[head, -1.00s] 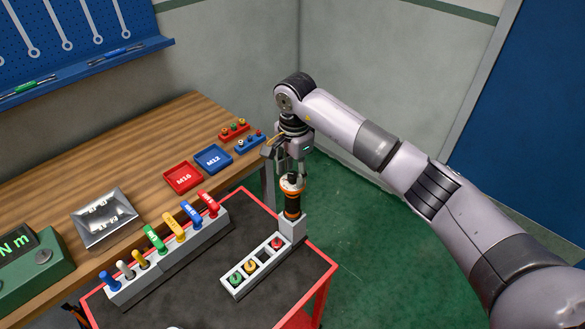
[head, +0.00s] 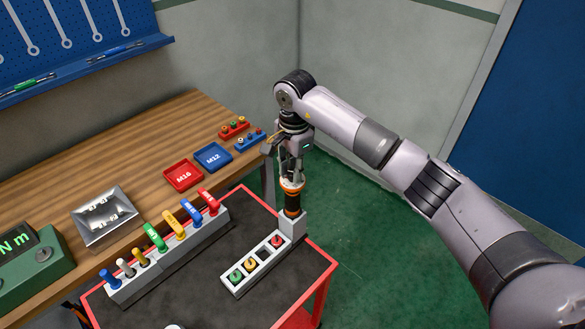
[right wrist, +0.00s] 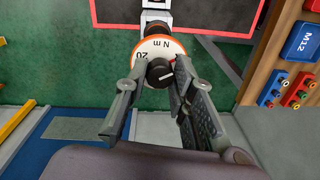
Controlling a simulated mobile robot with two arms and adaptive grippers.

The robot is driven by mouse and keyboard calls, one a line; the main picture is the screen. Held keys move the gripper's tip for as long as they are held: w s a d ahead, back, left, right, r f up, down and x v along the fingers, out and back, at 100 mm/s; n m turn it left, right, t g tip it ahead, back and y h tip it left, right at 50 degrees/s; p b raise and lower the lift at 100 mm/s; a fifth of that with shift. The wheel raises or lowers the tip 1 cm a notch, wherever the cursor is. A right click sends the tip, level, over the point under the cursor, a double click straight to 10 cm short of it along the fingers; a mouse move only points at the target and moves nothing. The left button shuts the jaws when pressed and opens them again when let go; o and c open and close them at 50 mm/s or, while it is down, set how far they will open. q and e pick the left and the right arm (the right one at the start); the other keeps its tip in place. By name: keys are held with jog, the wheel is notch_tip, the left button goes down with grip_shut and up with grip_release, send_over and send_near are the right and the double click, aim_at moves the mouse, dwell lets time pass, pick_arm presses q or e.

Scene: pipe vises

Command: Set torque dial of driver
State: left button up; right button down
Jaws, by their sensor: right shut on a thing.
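The driver (head: 292,204) stands upright in a grey holder at the far right corner of the cart, with an orange and black body. My left gripper is not in view.
The red-edged cart (head: 325,262) carries a grey tray (head: 232,290) with coloured pieces and a rack (head: 165,262) of coloured-handled tools. The wooden bench (head: 130,150) holds a red M16 tray (head: 183,188), a blue M12 tray (head: 213,168) and a green torque display unit (head: 35,270).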

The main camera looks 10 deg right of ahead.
jog(key=shift+w+f+m+b, duration=0.1)
jog(key=shift+f+m+b, duration=0.05)
jog(key=shift+m+b, duration=0.85)
jog(key=m+b, duration=0.2)
jog(key=shift+b, duration=0.3)
jog(key=m+b, duration=0.2)
jog(key=m, duration=0.1)
jog(key=m+b, duration=0.2)
jog(key=m, duration=0.1)
jog(key=shift+m, duration=0.4)
jog(key=m+b, duration=0.3)
jog(key=m, duration=0.3)
jog(key=shift+w+h, duration=0.1)
jog(key=shift+h, duration=0.2)
jog(key=m+b, duration=0.1)
jog(key=m, duration=0.2)
jog(key=shift+m+b, duration=0.4)
jog(key=shift+r+m+b, duration=0.2)
jog(key=shift+m+b, duration=0.2)
jog(key=shift+m, duration=1.1)
